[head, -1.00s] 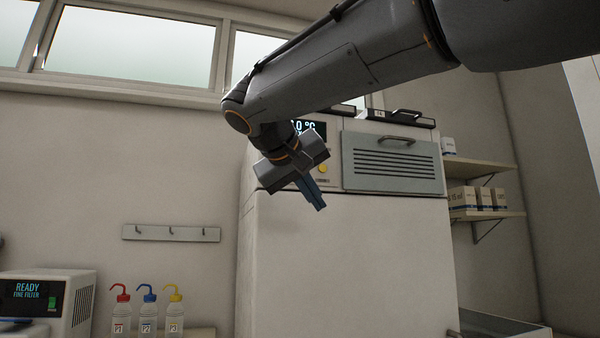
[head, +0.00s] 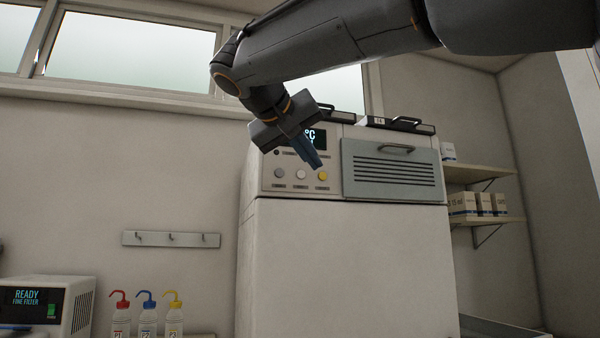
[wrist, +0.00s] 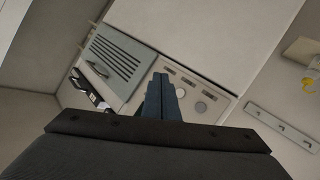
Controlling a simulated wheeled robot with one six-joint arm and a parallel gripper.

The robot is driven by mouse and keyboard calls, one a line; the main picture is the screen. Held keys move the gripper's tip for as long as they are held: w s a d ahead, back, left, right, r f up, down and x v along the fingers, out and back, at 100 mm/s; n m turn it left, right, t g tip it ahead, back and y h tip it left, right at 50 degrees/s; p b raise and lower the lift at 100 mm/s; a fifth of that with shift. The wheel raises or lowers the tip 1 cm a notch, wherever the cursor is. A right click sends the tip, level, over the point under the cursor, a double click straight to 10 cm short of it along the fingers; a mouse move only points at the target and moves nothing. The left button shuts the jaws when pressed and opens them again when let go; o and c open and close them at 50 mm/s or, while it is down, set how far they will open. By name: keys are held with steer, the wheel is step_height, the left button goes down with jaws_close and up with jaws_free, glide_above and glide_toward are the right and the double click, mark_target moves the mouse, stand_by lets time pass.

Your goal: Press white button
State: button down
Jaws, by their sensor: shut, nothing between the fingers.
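The white button (head: 300,174) is the middle one of three round buttons on the panel (head: 268,186) at the cabinet's upper left. A grey-blue button (head: 279,174) is to its left and a yellow button (head: 323,175) to its right. My gripper (head: 317,164) is shut and empty, its blue fingers pointing down and right just above the white and yellow buttons in the head view. In the wrist view, the fingers (wrist: 160,78) cover part of the panel, and a pale button (wrist: 180,93) shows beside them. I see no contact with any button.
A vented grey door (head: 392,172) with a handle is right of the panel. A display (head: 314,138) above the buttons is partly hidden by my gripper. Wash bottles (head: 147,312), a hook rail (head: 171,239) and shelves with boxes (head: 478,204) are farther off.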

steer(key=shift+w+a+p, duration=0.3)
steer(key=shift+w+p, duration=0.2)
steer(key=shift+w, duration=0.65)
steer(key=shift+w+a+p, duration=0.35)
steer(key=shift+w+p, duration=0.1)
steer(key=shift+w, duration=0.65)
steer(key=shift+w+a+p, duration=0.3)
steer(key=shift+w+p, duration=0.2)
steer(key=shift+w, duration=0.65)
steer(key=shift+w, duration=0.1)
steer(key=shift+w+a, duration=0.15)
steer(key=shift+w, duration=0.25)
steer(key=shift+w+a, duration=0.1)
steer(key=shift+w, duration=0.25)
steer(key=shift+s, duration=0.15)
steer(key=shift+s+d+b, duration=0.25)
steer(key=shift+s+b, duration=0.2)
steer(key=shift+s, duration=0.2)
steer(key=shift+s, duration=0.1)
steer(key=shift+s+d+b, duration=0.2)
steer(key=shift+s+b, duration=0.3)
steer(key=shift+s, duration=0.25)
steer(key=shift+s+d+b, duration=0.25)
steer(key=shift+s+b, duration=0.25)
steer(key=shift+s, duration=0.3)
steer(key=shift+s+d+b, duration=0.2)
steer(key=shift+s+b, duration=0.3)
steer(key=shift+s, duration=0.25)
